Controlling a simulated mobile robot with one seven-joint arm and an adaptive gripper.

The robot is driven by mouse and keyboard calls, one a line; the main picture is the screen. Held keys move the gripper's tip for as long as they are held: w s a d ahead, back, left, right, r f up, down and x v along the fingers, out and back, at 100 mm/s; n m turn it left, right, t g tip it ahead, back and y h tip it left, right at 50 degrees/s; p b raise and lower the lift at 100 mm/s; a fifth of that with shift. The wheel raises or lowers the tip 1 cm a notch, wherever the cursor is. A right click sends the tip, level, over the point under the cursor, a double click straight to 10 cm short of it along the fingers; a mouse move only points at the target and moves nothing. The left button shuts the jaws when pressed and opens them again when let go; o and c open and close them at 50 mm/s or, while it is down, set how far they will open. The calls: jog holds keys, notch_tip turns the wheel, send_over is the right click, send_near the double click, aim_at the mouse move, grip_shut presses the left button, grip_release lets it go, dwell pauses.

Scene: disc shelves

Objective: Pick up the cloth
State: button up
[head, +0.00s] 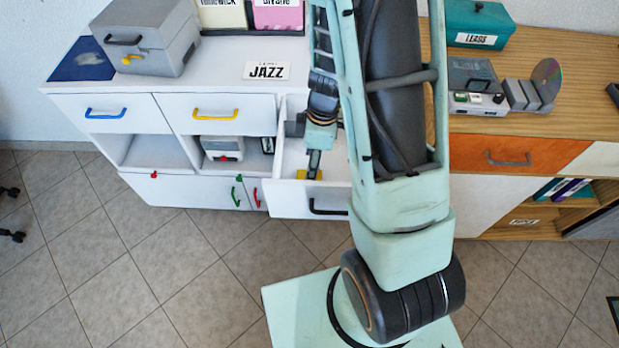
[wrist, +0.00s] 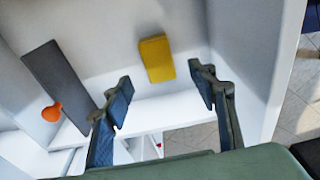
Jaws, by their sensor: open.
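A small yellow folded piece, which looks like the cloth (wrist: 157,59), lies on the white floor of the open drawer in the wrist view. In the head view a bit of this yellow (head: 301,175) shows beside my fingers. My gripper (wrist: 160,97) is open and empty, with its two dark blue fingers spread wide. The fingers reach into the drawer, and the yellow piece lies beyond the gap between their tips, apart from both. In the head view my gripper (head: 313,163) hangs over the drawer, and my arm hides the drawer's right part.
The open drawer (head: 290,199) has white walls close around my fingers. A grey slab (wrist: 58,84) and an orange knob-like thing (wrist: 52,112) are at the left in the wrist view. A grey box (head: 150,45) stands on the white cabinet. A wooden shelf (head: 545,80) is at the right.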

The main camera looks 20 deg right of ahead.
jog(key=shift+w+a+f+b, duration=0.1)
jog(key=shift+f+b, duration=0.1)
jog(key=shift+f, duration=1.15)
jog(key=shift+a+f+b, duration=0.1)
jog(key=shift+f+b, duration=0.1)
jog(key=shift+f, duration=1.15)
jog(key=c, duration=1.1)
jog(key=shift+r+p, duration=1.1)
jog(key=shift+r, duration=3.95)
jog(key=shift+c, duration=0.3)
